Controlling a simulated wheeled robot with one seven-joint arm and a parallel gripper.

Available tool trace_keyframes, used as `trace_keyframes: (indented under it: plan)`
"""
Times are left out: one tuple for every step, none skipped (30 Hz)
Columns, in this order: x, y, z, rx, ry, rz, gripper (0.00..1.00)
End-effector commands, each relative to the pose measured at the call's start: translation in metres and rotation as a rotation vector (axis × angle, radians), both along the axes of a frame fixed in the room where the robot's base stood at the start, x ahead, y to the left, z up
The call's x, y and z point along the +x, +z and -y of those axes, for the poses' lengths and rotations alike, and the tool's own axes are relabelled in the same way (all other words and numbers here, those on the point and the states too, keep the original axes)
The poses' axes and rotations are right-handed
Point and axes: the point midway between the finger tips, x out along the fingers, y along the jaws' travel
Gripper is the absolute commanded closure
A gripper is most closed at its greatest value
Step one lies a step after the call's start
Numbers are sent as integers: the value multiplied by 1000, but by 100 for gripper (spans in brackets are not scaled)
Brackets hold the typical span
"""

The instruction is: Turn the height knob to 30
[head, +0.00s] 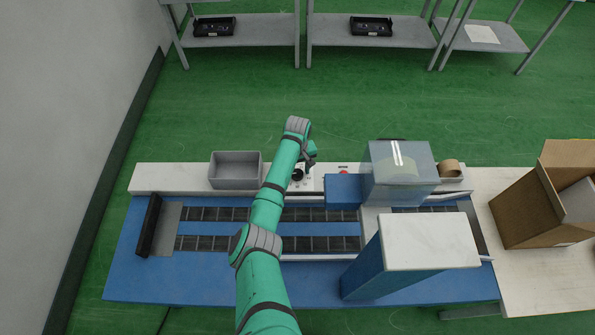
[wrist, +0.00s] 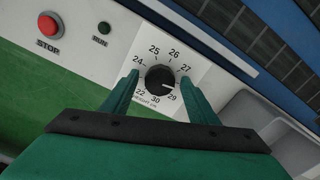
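The height knob (wrist: 158,79) is a round black dial on a white plate with a printed number scale. A pale mark on the knob points toward the 29 side of the scale; 30 is printed just beside 29. My gripper (wrist: 160,92) is open in the wrist view, with one green finger on each side of the knob. Gaps show between the fingers and the knob, and nothing is held. In the head view the dark knob (head: 298,174) sits on the white ledge beside my gripper (head: 310,164), whose fingers are hard to make out there.
A red STOP button (wrist: 49,25) and a small dark button (wrist: 104,28) are left of the dial. A grey bin (head: 235,171) stands left on the ledge. A clear cover (head: 400,172) and tape roll (head: 449,168) are at the right. An open cardboard box (head: 530,215) stands further right.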

Motion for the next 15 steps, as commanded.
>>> trace_keyframes:
  plan:
    - [0,0,0,0,0,0,59]
    - [0,0,0,0,0,0,66]
    - [0,0,0,0,0,0,76]
    - [0,0,0,0,0,0,83]
    - [0,0,0,0,0,0,86]
    - [0,0,0,0,0,0,86]
    - [0,0,0,0,0,0,86]
    - [0,0,0,0,0,0,86]
    - [0,0,0,0,-2,0,86]
    - [0,0,0,0,-4,0,86]
    - [0,0,0,0,-7,0,86]
    - [0,0,0,-1,-13,0,86]
    - [0,0,0,-1,-20,0,86]
    - [0,0,0,-1,-27,0,86]
    - [0,0,0,-1,-38,-1,86]
